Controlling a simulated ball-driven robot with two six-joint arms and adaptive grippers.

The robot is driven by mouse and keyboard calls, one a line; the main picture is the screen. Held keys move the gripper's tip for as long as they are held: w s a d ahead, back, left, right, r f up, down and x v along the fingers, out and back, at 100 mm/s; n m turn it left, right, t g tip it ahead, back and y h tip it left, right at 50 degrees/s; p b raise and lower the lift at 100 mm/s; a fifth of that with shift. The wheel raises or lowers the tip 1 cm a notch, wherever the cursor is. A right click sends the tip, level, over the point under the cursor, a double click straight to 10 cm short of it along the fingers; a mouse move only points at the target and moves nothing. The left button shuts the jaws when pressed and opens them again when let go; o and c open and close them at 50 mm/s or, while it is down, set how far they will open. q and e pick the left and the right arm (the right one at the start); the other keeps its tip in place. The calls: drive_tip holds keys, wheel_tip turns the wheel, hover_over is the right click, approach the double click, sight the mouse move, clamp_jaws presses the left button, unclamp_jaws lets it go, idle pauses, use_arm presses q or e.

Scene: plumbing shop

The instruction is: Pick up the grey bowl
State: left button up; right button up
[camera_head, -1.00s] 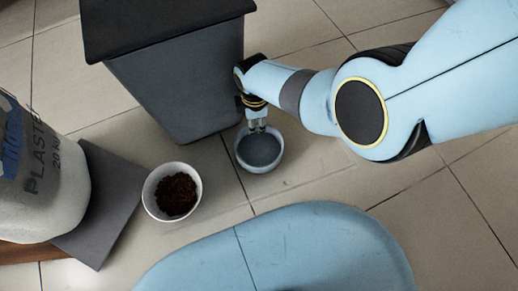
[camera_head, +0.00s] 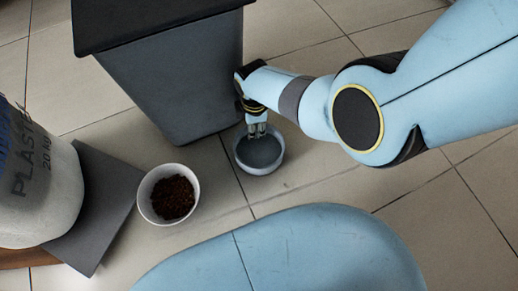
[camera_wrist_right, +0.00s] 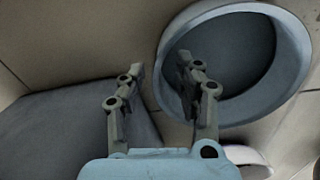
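The grey bowl (camera_head: 259,154) sits on the tiled floor beside the dark bin, with a darker grey inside. My right gripper (camera_head: 257,130) reaches down at the bowl's far rim. In the right wrist view, the gripper (camera_wrist_right: 162,75) has its two fingers apart. One finger overlaps the opening of the grey bowl (camera_wrist_right: 290,50) and the other lies outside it, with the near rim showing between them. Whether either finger touches the bowl cannot be told. My left gripper is not in view.
A white bowl of dark brown material (camera_head: 146,207) stands left of the grey bowl. A tall dark grey bin (camera_head: 180,85) stands close behind. A plaster sack (camera_head: 40,190) and a grey slab (camera_head: 105,195) are at the left. Floor at the right is clear.

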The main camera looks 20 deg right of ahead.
clamp_jaws()
idle(0.6)
